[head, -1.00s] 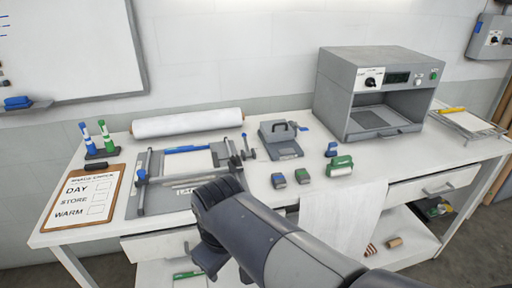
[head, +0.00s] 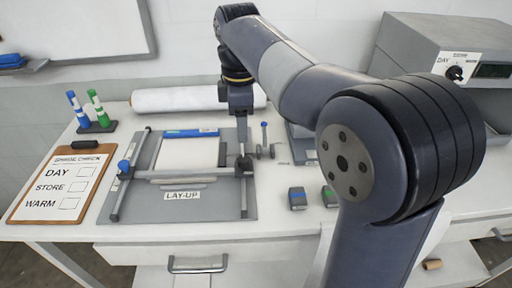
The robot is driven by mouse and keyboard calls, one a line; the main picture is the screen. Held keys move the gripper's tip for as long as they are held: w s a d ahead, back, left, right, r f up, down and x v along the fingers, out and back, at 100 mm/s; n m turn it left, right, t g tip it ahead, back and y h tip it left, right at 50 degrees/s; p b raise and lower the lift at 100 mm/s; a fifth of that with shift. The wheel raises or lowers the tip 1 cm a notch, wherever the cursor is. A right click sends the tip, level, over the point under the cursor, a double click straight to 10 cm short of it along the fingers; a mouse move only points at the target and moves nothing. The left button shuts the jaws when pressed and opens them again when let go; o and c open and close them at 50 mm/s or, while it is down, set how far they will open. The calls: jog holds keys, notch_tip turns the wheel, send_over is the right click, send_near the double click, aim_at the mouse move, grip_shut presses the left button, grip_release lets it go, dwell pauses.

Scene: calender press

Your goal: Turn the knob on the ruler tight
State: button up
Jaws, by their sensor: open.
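The grey lay-up board (head: 230,210), labelled LAY-UP, lies on the table with a rail along each side. A grey crossbar (head: 185,176), which looks like the ruler, spans the rails below a white sheet (head: 187,153). A blue knob (head: 124,165) stands at the left rail, level with the crossbar. My gripper (head: 244,160) points down over the crossbar's right end at the right rail. Its jaws are open, though the finger gap is too small to make out. Any knob at that right end is hidden behind the gripper.
A blue bar (head: 191,132) lies along the sheet's top edge. A blue-topped post (head: 264,126) stands close right of my gripper. A white roll (head: 175,98) lies behind, and a clipboard (head: 66,184) lies left. Two small blocks (head: 297,198) sit front right. My arm hides much of the right side.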

aim_at(243, 159)
notch_tip(243, 159, down, 10)
jog(key=shift+r+b, duration=0.1)
jog(key=shift+b, duration=0.35)
jog(key=shift+c, duration=0.5)
jog(key=c, duration=0.9)
